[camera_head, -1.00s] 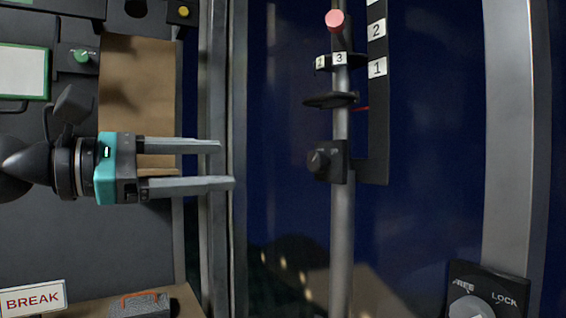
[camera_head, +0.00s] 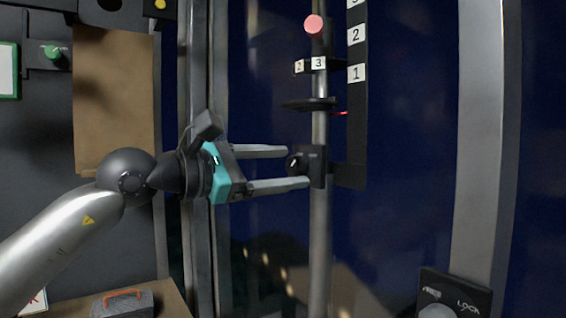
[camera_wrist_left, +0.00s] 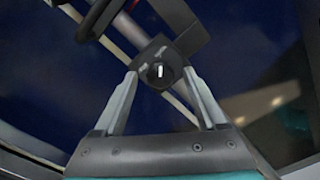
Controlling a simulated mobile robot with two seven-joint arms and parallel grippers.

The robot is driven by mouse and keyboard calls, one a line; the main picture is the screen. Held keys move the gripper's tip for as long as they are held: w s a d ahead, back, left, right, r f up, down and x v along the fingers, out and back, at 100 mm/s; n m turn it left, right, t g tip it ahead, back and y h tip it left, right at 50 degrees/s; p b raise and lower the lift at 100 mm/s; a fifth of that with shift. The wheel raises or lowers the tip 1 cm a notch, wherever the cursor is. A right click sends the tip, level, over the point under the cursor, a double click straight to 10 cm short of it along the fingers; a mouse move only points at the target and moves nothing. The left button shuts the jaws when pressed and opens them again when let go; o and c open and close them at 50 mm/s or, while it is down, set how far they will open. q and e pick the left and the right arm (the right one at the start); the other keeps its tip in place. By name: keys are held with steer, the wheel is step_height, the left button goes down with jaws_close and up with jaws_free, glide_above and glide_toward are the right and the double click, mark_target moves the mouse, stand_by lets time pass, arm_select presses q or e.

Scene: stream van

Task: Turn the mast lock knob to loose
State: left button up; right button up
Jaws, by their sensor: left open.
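A small black knob (camera_head: 294,163) with a white pointer mark sits on a black clamp block (camera_head: 317,168) on the grey vertical mast (camera_head: 319,220). In the left wrist view the knob (camera_wrist_left: 158,74) faces the camera, its white mark almost upright in the picture. Two small labels beside it are too small to read. My left gripper (camera_head: 297,167) is open, with one finger above and one below the knob in the head view. In the wrist view its fingertips (camera_wrist_left: 159,76) lie either side of the knob, with gaps visible. My right gripper is not in view.
A black numbered scale (camera_head: 356,110) stands beside the mast. A black disc (camera_head: 308,104) and a pink-tipped handle (camera_head: 314,25) are above the clamp. Another knob (camera_head: 437,312) on a plate marked LOCK is at lower right. A grey case (camera_head: 122,304) lies lower left.

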arm_select(q)
steer(key=shift+w+d, duration=0.1)
steer(key=shift+d, duration=0.05)
jaws_close()
stand_by(0.6)
